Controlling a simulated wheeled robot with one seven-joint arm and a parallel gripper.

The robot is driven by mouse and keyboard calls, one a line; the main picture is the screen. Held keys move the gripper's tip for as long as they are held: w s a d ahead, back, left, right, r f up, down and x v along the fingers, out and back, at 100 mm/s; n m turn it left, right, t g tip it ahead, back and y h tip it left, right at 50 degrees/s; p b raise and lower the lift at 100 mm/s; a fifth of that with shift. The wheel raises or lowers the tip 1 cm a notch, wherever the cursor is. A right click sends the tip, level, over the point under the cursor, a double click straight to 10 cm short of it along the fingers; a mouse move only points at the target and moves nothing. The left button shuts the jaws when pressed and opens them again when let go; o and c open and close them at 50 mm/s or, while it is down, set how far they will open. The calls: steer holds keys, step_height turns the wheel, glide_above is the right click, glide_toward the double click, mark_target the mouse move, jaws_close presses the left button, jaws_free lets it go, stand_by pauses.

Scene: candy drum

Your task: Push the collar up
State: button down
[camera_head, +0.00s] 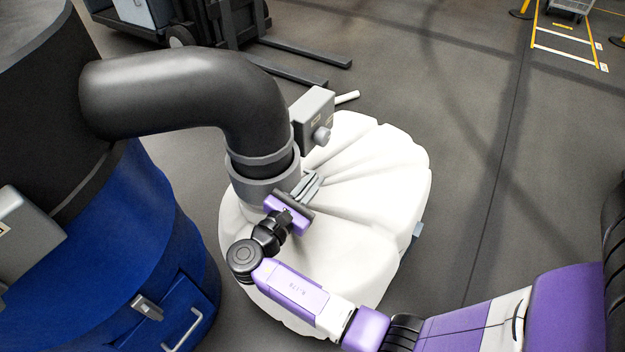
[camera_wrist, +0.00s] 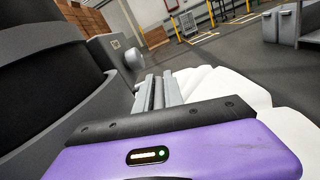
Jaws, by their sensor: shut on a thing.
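The grey collar (camera_head: 262,187) is a ring around the lower end of the black bent pipe (camera_head: 190,88), just above a white sack (camera_head: 375,185). In the wrist view the collar (camera_wrist: 100,108) is a grey curved band at the left, below the dark pipe (camera_wrist: 45,90). My gripper (camera_head: 309,186) is at the collar's right side, and its grey fingers also show in the wrist view (camera_wrist: 158,92). The fingers are closed together on something at the collar's side. The exact part between the fingertips is hidden.
A blue drum (camera_head: 120,250) with a metal handle stands at the left. A grey box with a knob (camera_head: 313,118) sits on the pipe's right side, above my gripper. A forklift (camera_head: 225,25) stands behind. The floor at the right is mostly clear.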

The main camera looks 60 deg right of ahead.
step_height(320, 180, up, 2)
steer(key=shift+r+p, duration=0.25)
steer(key=shift+p, duration=0.65)
steer(key=c, duration=1.7)
jaws_free()
steer(key=shift+f, duration=0.1)
steer(key=shift+a, duration=0.3)
steer(key=a, duration=0.7)
steer(key=shift+s+a, duration=0.1)
steer(key=shift+a, duration=0.05)
